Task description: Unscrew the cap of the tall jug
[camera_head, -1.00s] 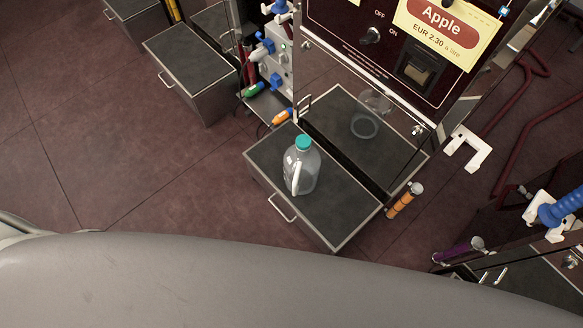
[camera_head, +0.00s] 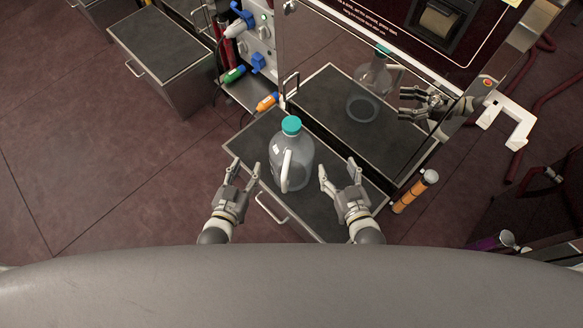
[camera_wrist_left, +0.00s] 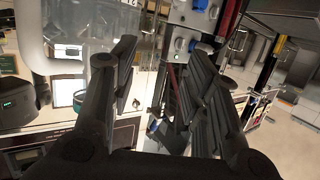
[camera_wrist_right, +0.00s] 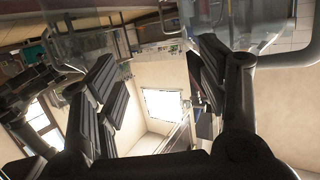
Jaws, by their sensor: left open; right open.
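The tall jug (camera_head: 292,162) is clear with a pale handle and a teal cap (camera_head: 291,125). It stands upright on the dark top of a low drawer unit in the head view, with the cap on its neck. My left gripper (camera_head: 243,173) is open and empty to the left of the jug. My right gripper (camera_head: 338,174) is open and empty to its right. Both look apart from the jug. Clear jug wall shows at the upper left of the left wrist view (camera_wrist_left: 85,35) and along the top of the right wrist view (camera_wrist_right: 240,22).
The drawer unit (camera_head: 245,145) has a front handle. Behind it a mirror-like machine panel (camera_head: 320,55) reflects the jug and a gripper. An orange cylinder (camera_head: 411,194) and a white bracket (camera_head: 507,120) are at the right. Floor at the left (camera_head: 90,190) is clear.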

